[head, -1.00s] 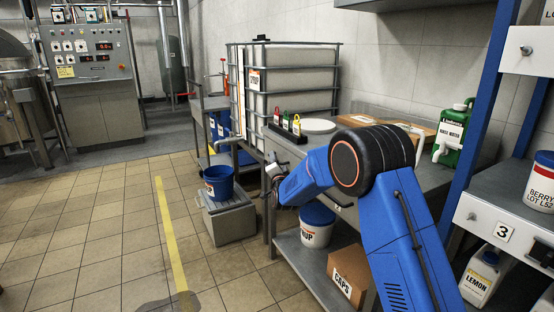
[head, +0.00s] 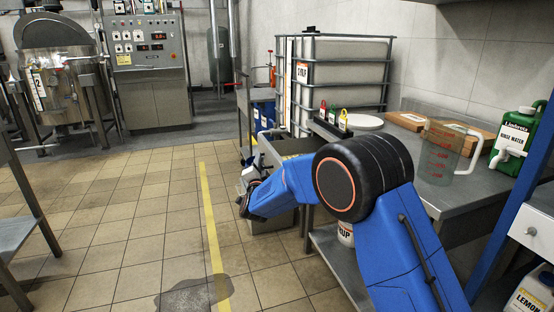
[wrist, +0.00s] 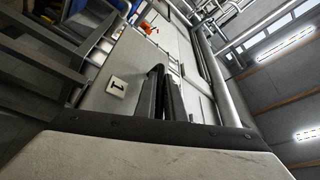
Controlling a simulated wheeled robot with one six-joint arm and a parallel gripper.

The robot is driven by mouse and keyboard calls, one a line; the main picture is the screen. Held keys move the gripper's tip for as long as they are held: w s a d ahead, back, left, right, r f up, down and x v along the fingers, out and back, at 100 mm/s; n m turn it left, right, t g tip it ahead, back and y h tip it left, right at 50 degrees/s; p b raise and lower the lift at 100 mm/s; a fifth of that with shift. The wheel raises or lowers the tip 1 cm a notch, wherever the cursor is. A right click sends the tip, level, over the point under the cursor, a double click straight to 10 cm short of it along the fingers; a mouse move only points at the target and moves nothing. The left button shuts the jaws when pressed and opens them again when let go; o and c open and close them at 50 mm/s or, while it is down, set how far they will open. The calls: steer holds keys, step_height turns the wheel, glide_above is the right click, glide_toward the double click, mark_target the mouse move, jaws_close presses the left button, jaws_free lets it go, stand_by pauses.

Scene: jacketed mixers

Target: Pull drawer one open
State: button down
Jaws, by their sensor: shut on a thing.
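Drawer one (head: 284,147) stands pulled out from the bench in the head view, its open top showing something yellowish inside. Its pale front with the number 1 plate (wrist: 117,86) fills the middle of the wrist view. My gripper (wrist: 160,85) is shut at this front, to the right of the plate. The handle between the fingers is mostly hidden by them. In the head view my gripper (head: 245,194) is at the drawer's front end, small and dark, partly hidden by my blue arm.
A caged tank (head: 340,75) stands behind. Tiled floor (head: 140,215) is clear to the left; a dark wet patch (head: 190,292) lies in front.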

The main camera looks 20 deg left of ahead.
steer(key=s+a, duration=0.3)
steer(key=a, duration=0.2)
steer(key=shift+s, duration=0.2)
steer(key=c, duration=2.1)
jaws_free()
steer(key=v, duration=1.7)
steer(key=shift+s+f, duration=0.1)
steer(key=shift+s, duration=0.1)
